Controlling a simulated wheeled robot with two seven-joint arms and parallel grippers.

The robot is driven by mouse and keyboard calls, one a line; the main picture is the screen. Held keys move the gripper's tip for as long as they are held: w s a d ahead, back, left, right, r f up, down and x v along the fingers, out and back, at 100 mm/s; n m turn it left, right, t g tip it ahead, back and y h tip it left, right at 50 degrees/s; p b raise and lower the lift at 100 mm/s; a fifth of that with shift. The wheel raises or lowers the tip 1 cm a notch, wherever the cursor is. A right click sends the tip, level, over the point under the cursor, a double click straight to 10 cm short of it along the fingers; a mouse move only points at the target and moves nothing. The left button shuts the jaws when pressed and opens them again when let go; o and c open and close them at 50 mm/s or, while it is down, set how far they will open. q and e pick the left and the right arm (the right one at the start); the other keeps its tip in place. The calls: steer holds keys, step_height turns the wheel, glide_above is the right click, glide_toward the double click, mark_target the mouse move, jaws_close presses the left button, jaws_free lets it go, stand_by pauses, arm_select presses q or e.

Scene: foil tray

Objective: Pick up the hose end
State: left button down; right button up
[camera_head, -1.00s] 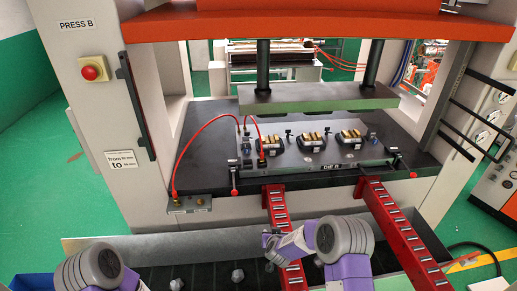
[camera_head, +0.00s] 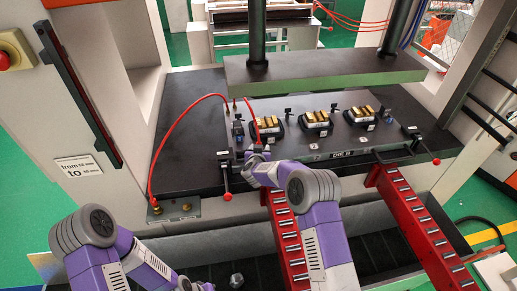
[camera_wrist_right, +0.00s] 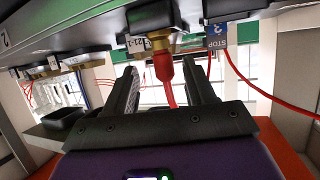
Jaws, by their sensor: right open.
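The red hose (camera_head: 165,143) arcs from a brass fitting on a bracket at the left up to the die (camera_head: 350,140). In the right wrist view the red hose end (camera_wrist_right: 164,68) sits on a brass fitting (camera_wrist_right: 161,44) on the die. My right gripper (camera_wrist_right: 162,70) is open, with one finger on each side of the hose end and a visible gap to each. In the head view my right gripper (camera_head: 258,153) is at the die's front left edge and largely hides the hose end. My left gripper (camera_head: 195,286) is at the bottom edge, mostly cut off.
Two red rails (camera_head: 287,240) (camera_head: 415,225) run forward from the press table. The press's upper plate (camera_head: 325,72) hangs above the die. Red-knobbed levers (camera_head: 227,197) stand at the die's front corners. In the wrist view, a second red line (camera_wrist_right: 250,85) hangs beside a "STOP" tag (camera_wrist_right: 217,36).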

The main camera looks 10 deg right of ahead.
steer(key=shift+a+x, duration=0.1)
steer(key=shift+x, duration=1.3)
steer(key=shift+a+x, duration=0.15)
steer(key=shift+x, duration=1.25)
steer(key=shift+f, duration=0.15)
jaws_close()
